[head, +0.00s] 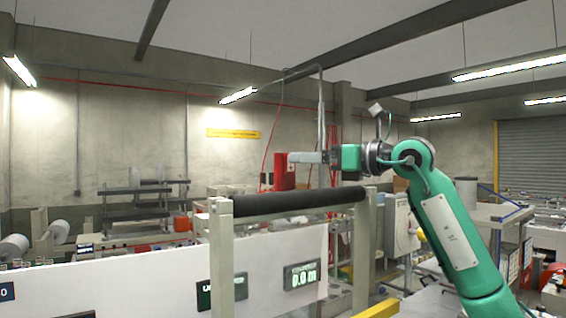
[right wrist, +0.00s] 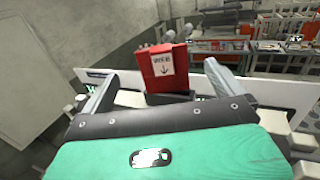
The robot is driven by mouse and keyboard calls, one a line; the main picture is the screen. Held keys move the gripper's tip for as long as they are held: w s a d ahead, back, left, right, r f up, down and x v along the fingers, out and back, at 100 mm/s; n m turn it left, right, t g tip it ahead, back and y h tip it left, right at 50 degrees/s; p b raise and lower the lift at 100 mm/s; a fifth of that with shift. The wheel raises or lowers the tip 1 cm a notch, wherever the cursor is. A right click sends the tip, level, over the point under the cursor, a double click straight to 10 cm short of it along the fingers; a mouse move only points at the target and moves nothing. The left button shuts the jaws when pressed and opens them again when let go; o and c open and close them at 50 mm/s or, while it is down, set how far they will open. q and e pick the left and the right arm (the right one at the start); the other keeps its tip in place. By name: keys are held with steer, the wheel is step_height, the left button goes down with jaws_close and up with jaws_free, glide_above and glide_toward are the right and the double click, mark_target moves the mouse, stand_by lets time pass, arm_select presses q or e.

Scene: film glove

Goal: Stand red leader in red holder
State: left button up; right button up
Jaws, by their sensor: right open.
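A red upright block (right wrist: 162,68) with a white label and a down arrow shows in the right wrist view, between and beyond my fingers. Its lower end meets a dark piece (right wrist: 170,97); whether it sits in that piece is unclear. It also shows in the head view as a red shape (head: 284,176) above the black roller. I cannot tell whether it is the red leader or the red holder; no second such red piece is clear. My right gripper (head: 305,157) is open, pointing left at the red block's upper part. My left gripper is out of view.
A black roller (head: 290,202) on pale posts stands in front of the red block. A white panel (head: 150,285) with displays runs below it. A grey control box (head: 400,222) stands to the right. Benches with machinery lie behind.

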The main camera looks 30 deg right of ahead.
mark_target(279, 157)
steer(key=p+x, duration=0.3)
steer(key=x, duration=0.1)
steer(key=p+x, duration=0.3)
steer(key=x, duration=0.2)
steer(key=shift+w+r, duration=0.1)
steer(key=shift+r, duration=0.15)
steer(key=shift+w+a+f, duration=0.15)
steer(key=shift+w+f, duration=0.05)
steer(key=shift+w, duration=0.1)
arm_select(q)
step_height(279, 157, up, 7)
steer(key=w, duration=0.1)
arm_select(e)
steer(key=shift+c, duration=0.2)
steer(key=c, duration=1.1)
steer(key=shift+r, duration=0.1)
